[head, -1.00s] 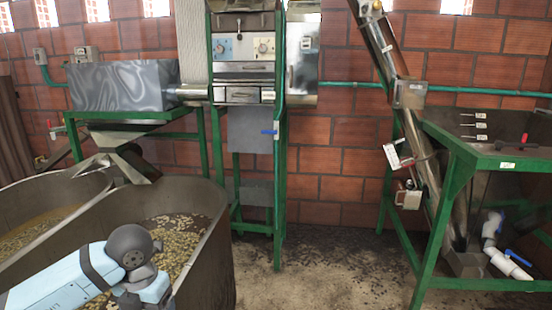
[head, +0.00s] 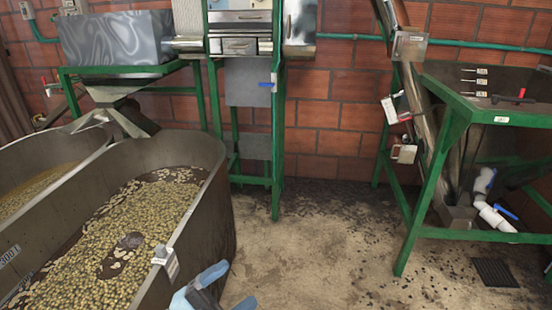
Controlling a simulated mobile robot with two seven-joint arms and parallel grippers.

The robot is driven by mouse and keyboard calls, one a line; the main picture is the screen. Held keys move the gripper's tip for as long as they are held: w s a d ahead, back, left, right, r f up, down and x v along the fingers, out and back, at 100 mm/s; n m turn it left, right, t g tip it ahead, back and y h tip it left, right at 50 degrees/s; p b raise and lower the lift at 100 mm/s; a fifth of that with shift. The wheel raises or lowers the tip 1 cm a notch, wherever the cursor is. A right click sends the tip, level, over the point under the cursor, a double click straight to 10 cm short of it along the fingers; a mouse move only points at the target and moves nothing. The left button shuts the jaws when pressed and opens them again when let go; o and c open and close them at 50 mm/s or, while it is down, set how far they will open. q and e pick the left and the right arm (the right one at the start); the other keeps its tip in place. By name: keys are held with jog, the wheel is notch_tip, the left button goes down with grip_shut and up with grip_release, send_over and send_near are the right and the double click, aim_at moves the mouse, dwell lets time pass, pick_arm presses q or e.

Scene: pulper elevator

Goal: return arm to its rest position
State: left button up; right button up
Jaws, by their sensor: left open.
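My left gripper (head: 230,288) shows at the bottom edge of the head view, just right of the near tank's outer wall. Its light blue fingers are spread apart with nothing seen between them. Most of the left arm is out of the picture below. My right arm and gripper are not in view.
A long metal tank (head: 213,215) holding pale beans (head: 150,215) stands at the left, with a small labelled metal piece (head: 168,262) at its rim. Another tank (head: 98,152) is beyond it. A green-framed machine (head: 277,150) and a green-legged hopper (head: 437,170) stand farther back. Open floor (head: 310,245) lies between.

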pick_arm(q)
jog(key=a+f+n+t+y, duration=0.5)
jog(key=f+n+t+y, duration=0.2)
jog(key=n+y, duration=0.45)
jog(key=s+a+f+n+g+y, duration=0.3)
jog(key=s+f+n, duration=0.2)
jog(key=f, duration=0.3)
jog(key=s+a+f+n+g+y, duration=0.2)
jog(key=s+f+n+g, duration=0.25)
jog(key=f, duration=0.45)
notch_tip(320, 180, up, 18)
jog(key=s+a+p, duration=0.1)
jog(key=a+p, duration=0.1)
jog(key=p, duration=2.1)
jog(key=shift+s+f+m+t+p, duration=0.25)
jog(key=shift+m+t+p, duration=0.05)
jog(key=shift+t, duration=0.05)
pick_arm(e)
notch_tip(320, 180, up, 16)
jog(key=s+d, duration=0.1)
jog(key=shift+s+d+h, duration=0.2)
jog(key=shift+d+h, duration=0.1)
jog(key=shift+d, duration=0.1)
pick_arm(q)
jog(key=shift+y, duration=0.25)
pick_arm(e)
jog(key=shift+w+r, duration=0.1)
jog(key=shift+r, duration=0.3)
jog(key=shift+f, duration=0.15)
